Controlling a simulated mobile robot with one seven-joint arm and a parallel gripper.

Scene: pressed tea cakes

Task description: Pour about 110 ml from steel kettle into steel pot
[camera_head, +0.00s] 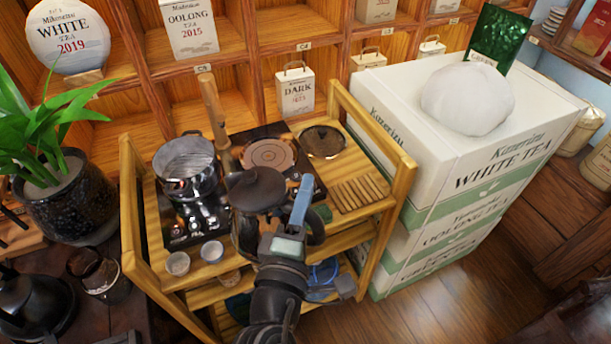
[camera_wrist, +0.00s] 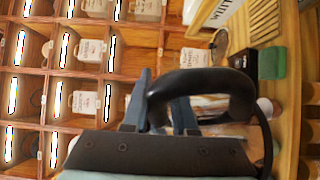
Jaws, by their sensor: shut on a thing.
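The steel pot (camera_head: 187,167) is an open, shiny pot on the left burner of the wooden cart; its inside shows no clear liquid level. The kettle (camera_head: 256,190), seen as a dark round top, is in front of the right burner and to the right of the pot, apart from it in the picture. My gripper (camera_head: 301,203) has blue fingers and is shut on the kettle's black handle (camera_wrist: 215,80), which loops past the fingers in the wrist view. The kettle's spout and most of its body are hidden or too dark to tell. No stream of liquid shows.
Two small cups (camera_head: 178,263) (camera_head: 212,251) stand at the cart's front left. A wooden pole (camera_head: 214,112) rises between the burners. A slatted wooden board (camera_head: 360,194) lies on the right. Stacked tea boxes (camera_head: 455,170) flank the cart; a potted plant (camera_head: 75,200) stands left.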

